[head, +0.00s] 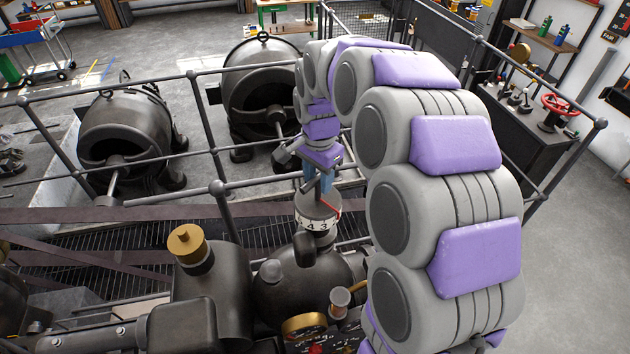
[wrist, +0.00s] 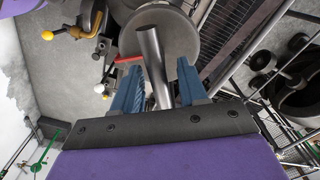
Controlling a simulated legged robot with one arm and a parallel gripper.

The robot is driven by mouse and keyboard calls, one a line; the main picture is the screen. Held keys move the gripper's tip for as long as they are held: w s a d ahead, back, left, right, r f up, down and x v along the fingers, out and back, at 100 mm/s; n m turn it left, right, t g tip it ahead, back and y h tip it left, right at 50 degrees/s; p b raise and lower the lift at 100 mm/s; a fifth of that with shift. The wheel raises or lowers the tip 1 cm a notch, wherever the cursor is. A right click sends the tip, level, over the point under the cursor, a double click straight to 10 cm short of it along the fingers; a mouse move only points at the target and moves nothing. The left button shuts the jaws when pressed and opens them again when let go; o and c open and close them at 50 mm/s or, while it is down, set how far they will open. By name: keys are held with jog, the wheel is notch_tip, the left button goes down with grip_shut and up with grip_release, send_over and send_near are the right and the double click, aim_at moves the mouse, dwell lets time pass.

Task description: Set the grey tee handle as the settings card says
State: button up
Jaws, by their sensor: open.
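The grey tee handle (wrist: 151,52) stands out from a round grey dial drum (wrist: 183,38) in the wrist view. My gripper (wrist: 159,68) is open, with one blue finger on each side of the handle's grey bar; I cannot tell whether either touches it. In the head view my gripper (head: 318,184) is just above the dial drum (head: 316,204), pointing down and hiding most of the handle. The drum has a white number band (head: 317,225) with 4 and 3 showing, and a red pointer (head: 331,208) at its right. I cannot make out a settings card.
Dark machinery with a brass-capped cylinder (head: 187,244) stands left of the dial. A metal railing (head: 210,190) runs behind it, with two dark dynamos (head: 125,135) beyond. A bench with a red handwheel (head: 561,105) stands at right. Open floor (head: 575,255) lies at lower right.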

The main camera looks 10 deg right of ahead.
notch_tip(320, 180, up, 14)
jog(key=b, duration=0.1)
jog(key=shift+f, duration=0.25)
dwell(0.4)
